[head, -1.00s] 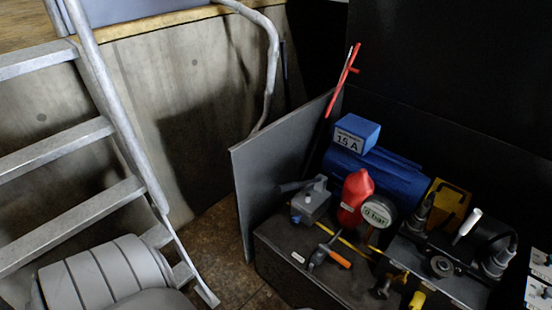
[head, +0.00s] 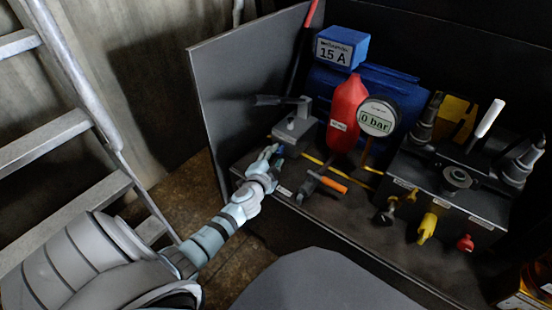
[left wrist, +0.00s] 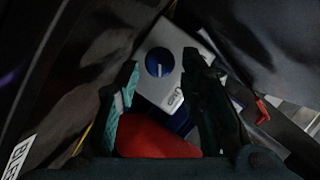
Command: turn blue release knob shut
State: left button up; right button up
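The blue round release knob (left wrist: 158,62) sits on a face of a pale grey block and shows a light bar mark in the left wrist view. In the head view the grey block (head: 294,127) stands on the dark cabinet, and my gripper hides most of the knob. My left gripper (head: 277,153) is at the front of the block. In the left wrist view its two fingers (left wrist: 161,63) are apart, with the knob seen between their tips. The fingers hold nothing; whether they touch the knob I cannot tell. My right gripper is not in view.
A red bottle-shaped part (head: 347,112) and a gauge reading 0 bar (head: 377,116) stand right of the block. An orange-handled lever (head: 328,183) is close to my gripper's right. A dark panel (head: 225,97) stands behind on the left. Metal stairs (head: 72,215) are farther left.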

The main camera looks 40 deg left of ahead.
pick_arm(q)
jog(key=shift+x, duration=0.9)
grip_shut()
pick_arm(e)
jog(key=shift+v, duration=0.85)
